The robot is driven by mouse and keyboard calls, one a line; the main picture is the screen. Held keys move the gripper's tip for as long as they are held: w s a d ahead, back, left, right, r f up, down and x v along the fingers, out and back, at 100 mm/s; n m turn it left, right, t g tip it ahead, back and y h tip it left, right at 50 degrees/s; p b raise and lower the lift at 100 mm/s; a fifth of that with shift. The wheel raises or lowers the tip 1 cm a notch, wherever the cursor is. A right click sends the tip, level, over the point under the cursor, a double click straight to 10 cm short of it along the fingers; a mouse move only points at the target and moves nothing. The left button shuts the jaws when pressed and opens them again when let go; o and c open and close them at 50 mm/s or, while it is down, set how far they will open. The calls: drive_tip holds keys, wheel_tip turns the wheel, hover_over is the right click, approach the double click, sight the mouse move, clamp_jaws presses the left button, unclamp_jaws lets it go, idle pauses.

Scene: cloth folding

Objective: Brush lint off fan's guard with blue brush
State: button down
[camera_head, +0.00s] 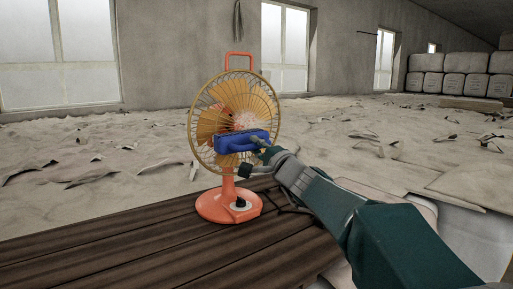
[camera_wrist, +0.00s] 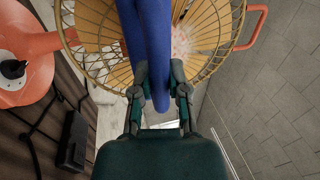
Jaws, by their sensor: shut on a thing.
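The fan (camera_head: 238,105) stands upright on the wooden table, with an orange base, a red top handle and a round yellow wire guard (camera_head: 195,130). Pale lint (camera_head: 246,118) shows near the middle of the guard, and a speckled pale patch of it shows in the wrist view (camera_wrist: 180,42). My gripper (camera_head: 262,147) is shut on the blue brush (camera_head: 236,141), which lies across the lower front of the guard. In the wrist view the brush (camera_wrist: 148,40) runs up between my fingers (camera_wrist: 160,88) over the guard. I cannot tell whether its bristles touch the wires.
The brown slatted table (camera_head: 120,245) has free room left of the fan. A dark box with a cord (camera_wrist: 73,142) lies beside the fan's base. White bales (camera_head: 465,72) are stacked at the far right. Sandy debris covers the floor.

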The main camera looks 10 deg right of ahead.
sight(267, 140)
drive_tip(key=shift+w+a, duration=0.2)
drive_tip(key=shift+w, duration=0.25)
drive_tip(key=shift+d, duration=0.1)
drive_tip(key=shift+w+d, duration=0.35)
drive_tip(key=shift+d, duration=0.5)
drive_tip(key=shift+w+d, duration=0.3)
drive_tip(key=shift+d, duration=0.55)
drive_tip(key=shift+w+d+r, duration=1.2)
drive_tip(key=shift+w+d, duration=0.35)
drive_tip(key=shift+d, duration=1.95)
drive_tip(key=shift+s+a+r, duration=1.15)
drive_tip(key=shift+s+a, duration=1.1)
drive_tip(key=shift+a, duration=3)
drive_tip(key=w+d, duration=0.4)
drive_tip(key=d, duration=0.6)
drive_tip(key=shift+w+d, duration=0.15)
drive_tip(key=shift+d, duration=0.2)
